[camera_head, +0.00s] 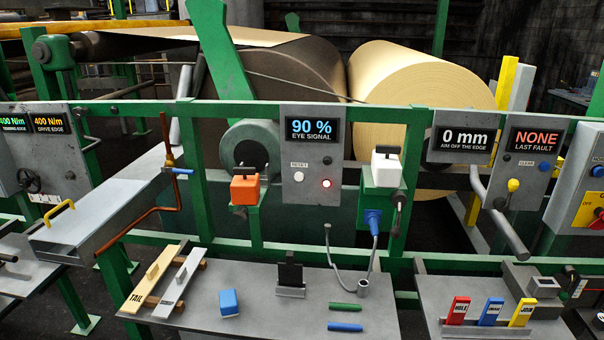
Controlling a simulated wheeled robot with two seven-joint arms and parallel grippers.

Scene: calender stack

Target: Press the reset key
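The reset key is a small round white button (299,177) under the label RESET, on a grey control panel (312,150) in the middle of the view. A lit red lamp (326,183) sits to its right on the same panel. Above them a display (311,130) reads 90 % EYE SIGNAL. Nothing covers the white button. Neither of my grippers shows in the head view.
An orange box (245,190) and a white-topped green unit (386,165) flank the panel on the green rail. Below is a grey shelf (270,320) with a blue block (229,302), a black block (290,272), pens and a bent cable. The space before the panel is clear.

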